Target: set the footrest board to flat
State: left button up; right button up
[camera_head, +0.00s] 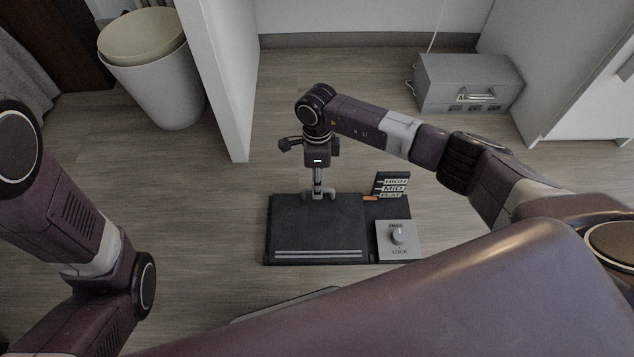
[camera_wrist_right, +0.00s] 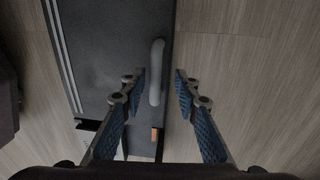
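The footrest board (camera_head: 318,230) is a black ribbed-edge panel on the floor, looking flat or nearly so. Its grey handle (camera_wrist_right: 157,75) stands at the far edge. My right gripper (camera_head: 318,194) is over that edge. In the right wrist view, its fingers (camera_wrist_right: 160,77) are open, one on each side of the handle; I cannot tell whether either touches it. An orange pointer (camera_head: 370,198) sits beside the FLAT label, lowest on the HIGH/MID/FLAT scale (camera_head: 392,186). The knob (camera_head: 398,236) on the FREE/LOCK plate appears turned toward FREE. My left gripper is out of view.
A white panel (camera_head: 215,80) stands left of the board, with a white bin (camera_head: 155,80) beyond it. A grey box (camera_head: 465,83) with a handle sits at the back right near a white cabinet (camera_head: 590,85). Wooden floor around the board is clear.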

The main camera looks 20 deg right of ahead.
notch_tip(320, 180, up, 12)
jog(key=w, duration=0.1)
jog(key=shift+d, duration=0.15)
dwell(0.4)
dwell(0.4)
